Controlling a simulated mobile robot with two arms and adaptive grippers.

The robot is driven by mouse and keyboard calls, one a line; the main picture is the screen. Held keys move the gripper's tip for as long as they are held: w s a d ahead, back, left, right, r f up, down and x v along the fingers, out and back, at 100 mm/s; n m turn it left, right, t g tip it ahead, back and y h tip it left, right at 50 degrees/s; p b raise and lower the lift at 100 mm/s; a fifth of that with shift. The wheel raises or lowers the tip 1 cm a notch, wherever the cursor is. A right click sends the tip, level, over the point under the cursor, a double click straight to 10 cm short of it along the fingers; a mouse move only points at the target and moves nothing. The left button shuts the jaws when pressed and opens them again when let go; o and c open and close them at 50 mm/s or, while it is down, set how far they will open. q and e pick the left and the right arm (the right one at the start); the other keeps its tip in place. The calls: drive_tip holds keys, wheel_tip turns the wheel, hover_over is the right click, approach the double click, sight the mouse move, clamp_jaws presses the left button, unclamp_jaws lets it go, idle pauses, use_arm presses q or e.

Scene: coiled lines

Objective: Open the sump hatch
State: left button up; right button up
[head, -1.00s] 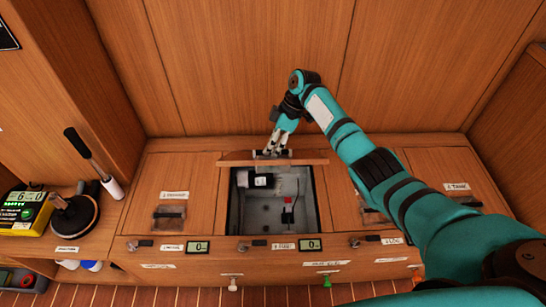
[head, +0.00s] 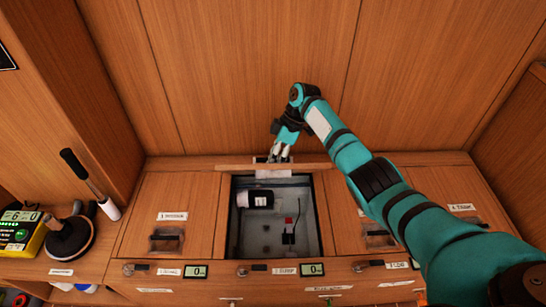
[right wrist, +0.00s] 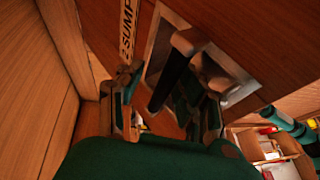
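The sump hatch lid (head: 235,167) stands raised at the back edge of its opening, seen nearly edge-on in the head view. The open sump well (head: 268,237) below shows a grey interior with a dark and white cylinder and a small red-topped part. In the right wrist view the lid (right wrist: 140,50) carries a "2 SUMP" label, and its dark bar handle (right wrist: 172,80) crosses a pale recess. My right gripper (head: 278,155) is at the lid's handle. Its fingers (right wrist: 165,108) are spread either side of the bar, with gaps visible. My left gripper is out of view.
Closed hatches with recessed handles flank the well, one at left (head: 166,238) and others at right. Latches and small displays (head: 197,271) line the front edge. The wooden wall is close behind.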

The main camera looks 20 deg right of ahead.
drive_tip(key=shift+r, duration=0.2)
drive_tip(key=shift+s+a+r, duration=0.1)
drive_tip(key=shift+r, duration=0.25)
drive_tip(key=v, duration=1.1)
drive_tip(key=shift+d+r, duration=0.25)
drive_tip(key=shift+r, duration=0.1)
